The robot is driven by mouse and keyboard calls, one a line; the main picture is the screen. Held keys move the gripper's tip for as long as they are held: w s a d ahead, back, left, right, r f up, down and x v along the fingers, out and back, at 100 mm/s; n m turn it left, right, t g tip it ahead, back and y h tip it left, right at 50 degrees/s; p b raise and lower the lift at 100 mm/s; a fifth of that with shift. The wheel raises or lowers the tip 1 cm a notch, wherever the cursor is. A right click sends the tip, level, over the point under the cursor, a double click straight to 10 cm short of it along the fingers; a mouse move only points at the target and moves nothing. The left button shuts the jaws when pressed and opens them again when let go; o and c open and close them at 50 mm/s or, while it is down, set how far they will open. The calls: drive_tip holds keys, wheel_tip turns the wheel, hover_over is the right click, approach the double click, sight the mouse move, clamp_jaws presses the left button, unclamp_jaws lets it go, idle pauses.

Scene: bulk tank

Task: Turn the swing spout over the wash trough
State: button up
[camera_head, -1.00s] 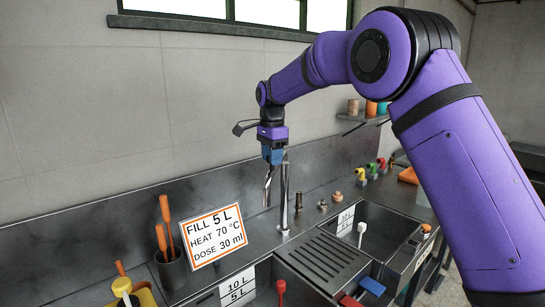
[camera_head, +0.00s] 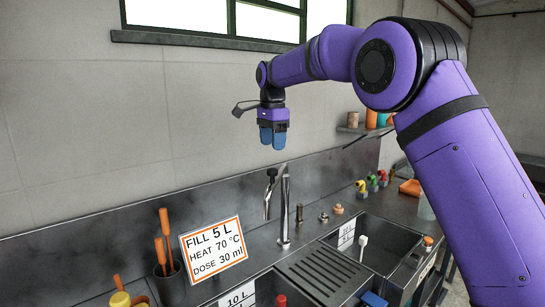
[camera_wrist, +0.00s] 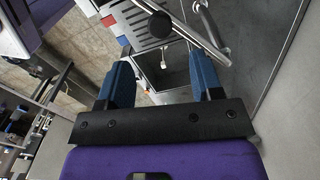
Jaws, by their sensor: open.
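The swing spout (camera_head: 285,208) is a steel upright on the sink deck, with a thin arm and a black knob at its top. The arm's end hangs to the left of the upright, towards the left basin side. In the wrist view the spout's tube (camera_wrist: 204,42) crosses the top right, beside its black knob. My gripper (camera_head: 272,146) is open and empty, above the spout and apart from it, blue fingers pointing down. The left basin (camera_head: 264,287) and right basin (camera_head: 385,240) both have level labels; I cannot tell which is the wash trough.
A ribbed drainer (camera_head: 322,268) lies between the basins. An orange-edged sign (camera_head: 213,249) and a pot of orange-handled tools (camera_head: 169,285) stand at the left. Small brass fittings (camera_head: 323,217) and coloured taps (camera_head: 372,183) stand to the right. Air around my gripper is clear.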

wheel_tip(320, 180, up, 2)
drive_tip(key=shift+r, duration=0.1)
idle(0.4)
drive_tip(key=s+d+r+n+t, duration=0.1)
drive_tip(key=s+d+r+n, duration=0.25)
drive_tip(key=s+d, duration=0.55)
drive_tip(key=s+d+r+n+t, duration=0.15)
drive_tip(key=s+d+r, duration=0.25)
drive_tip(key=s+d, duration=0.45)
drive_tip(key=s+d+f+n+t, duration=0.1)
drive_tip(key=s+f, duration=0.3)
drive_tip(key=s, duration=0.5)
drive_tip(key=s+d+f+n, duration=0.3)
drive_tip(key=s+f+n, duration=0.1)
drive_tip(key=s, duration=0.6)
drive_tip(key=s+d+f+n+t, duration=0.1)
drive_tip(key=s+f, duration=0.3)
drive_tip(key=s, duration=0.5)
drive_tip(key=shift+s+d+n+t, duration=0.2)
drive_tip(key=shift+d+n+t, duration=0.15)
drive_tip(key=shift+d+n, duration=0.55)
